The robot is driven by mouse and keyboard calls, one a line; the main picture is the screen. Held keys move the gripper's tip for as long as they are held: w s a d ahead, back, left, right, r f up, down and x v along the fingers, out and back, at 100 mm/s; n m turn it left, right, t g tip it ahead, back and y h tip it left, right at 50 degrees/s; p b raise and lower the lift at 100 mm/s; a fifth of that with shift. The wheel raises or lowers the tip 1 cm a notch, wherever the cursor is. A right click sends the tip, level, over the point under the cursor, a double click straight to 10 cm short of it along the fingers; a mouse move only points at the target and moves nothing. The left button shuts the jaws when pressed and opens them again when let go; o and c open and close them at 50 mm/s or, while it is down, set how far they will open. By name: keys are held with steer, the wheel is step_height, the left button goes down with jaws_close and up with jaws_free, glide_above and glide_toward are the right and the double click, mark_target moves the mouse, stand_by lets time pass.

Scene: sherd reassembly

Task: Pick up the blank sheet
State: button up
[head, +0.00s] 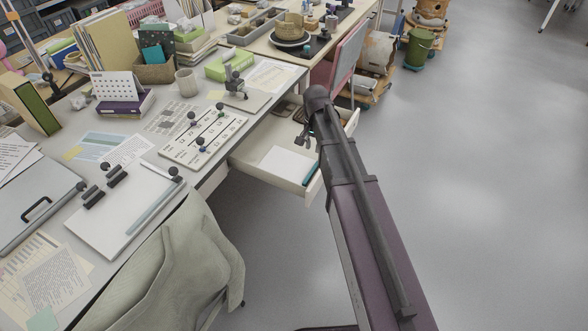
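A blank white sheet (283,165) lies in the pulled-out desk drawer (262,180), towards its front. It looks flat, and no print shows on it. My arm reaches from the lower right up to the drawer. My gripper (304,138) is just beyond the sheet's far right corner as seen here, and it appears above the drawer. The gripper is small and dark in this view. I cannot tell whether its fingers are apart or closed, or how high it is above the sheet.
A teal item (312,173) lies beside the sheet at the drawer's right wall. A dark tray (287,106) is deeper in the drawer. A jacket-draped chair (185,265) stands in front. Floor at right is clear.

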steer(key=b, duration=0.8)
glide_above(311, 172)
steer(key=shift+s+f, duration=0.2)
steer(key=shift+f, duration=3.95)
steer(key=shift+w+f+b, duration=0.15)
steer(key=shift+f+b, duration=1.15)
steer(key=shift+w+f+b, duration=0.1)
steer(key=shift+f+b, duration=1.15)
steer(key=shift+f, duration=0.05)
steer(key=shift+c, duration=0.2)
steer(key=shift+d, duration=0.1)
jaws_close()
